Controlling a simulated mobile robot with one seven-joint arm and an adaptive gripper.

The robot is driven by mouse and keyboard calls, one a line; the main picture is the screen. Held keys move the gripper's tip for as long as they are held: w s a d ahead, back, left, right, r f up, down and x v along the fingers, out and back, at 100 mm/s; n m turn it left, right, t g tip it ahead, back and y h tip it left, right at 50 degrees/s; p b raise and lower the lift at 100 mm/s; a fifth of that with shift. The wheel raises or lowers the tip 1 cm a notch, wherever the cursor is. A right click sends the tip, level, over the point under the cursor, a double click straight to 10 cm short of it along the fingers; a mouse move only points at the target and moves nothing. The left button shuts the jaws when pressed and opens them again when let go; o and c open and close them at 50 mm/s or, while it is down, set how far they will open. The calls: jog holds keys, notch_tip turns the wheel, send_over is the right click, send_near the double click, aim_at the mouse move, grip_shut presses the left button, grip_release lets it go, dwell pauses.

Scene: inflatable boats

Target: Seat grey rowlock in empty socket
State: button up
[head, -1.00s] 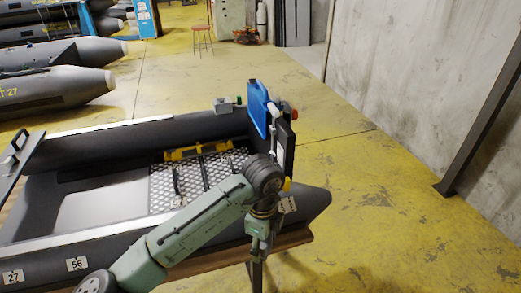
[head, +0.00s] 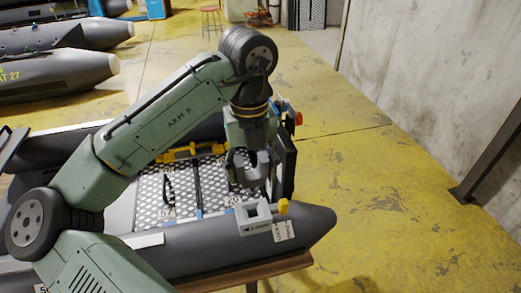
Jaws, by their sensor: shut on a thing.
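My gripper (head: 248,165) points down over the near rear part of the boat. It is shut on a grey piece, the grey rowlock (head: 260,164), of which only a small part shows between the fingers. A light grey socket block (head: 253,216) sits on the near dark tube (head: 200,247), below the gripper and slightly toward me. The rowlock is above the block and apart from it in the picture; the exact gap is hard to judge. The far tube's fitting is hidden behind my arm.
The dark transom (head: 287,165) stands just right of the gripper, with a yellow knob (head: 283,206) near the block. Yellow floor (head: 400,200) is clear at the right.

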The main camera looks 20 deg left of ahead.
aim_at(252, 192)
jog(key=shift+w, duration=0.2)
jog(key=shift+s+f+b, duration=0.25)
jog(key=shift+f+b, duration=0.35)
jog(key=shift+b, duration=0.05)
notch_tip(252, 192, down, 4)
jog(key=b, duration=0.3)
jog(key=shift+r+b, duration=0.1)
jog(key=shift+b, duration=0.2)
jog(key=shift+w+r+p, duration=0.1)
jog(key=shift+p, duration=0.2)
jog(key=shift+f, duration=0.2)
jog(key=shift+f+b, duration=0.75)
jog(key=shift+f, duration=0.7)
jog(key=shift+f+b, duration=0.55)
jog(key=shift+f, duration=0.9)
dwell(0.4)
jog(key=o, duration=1.3)
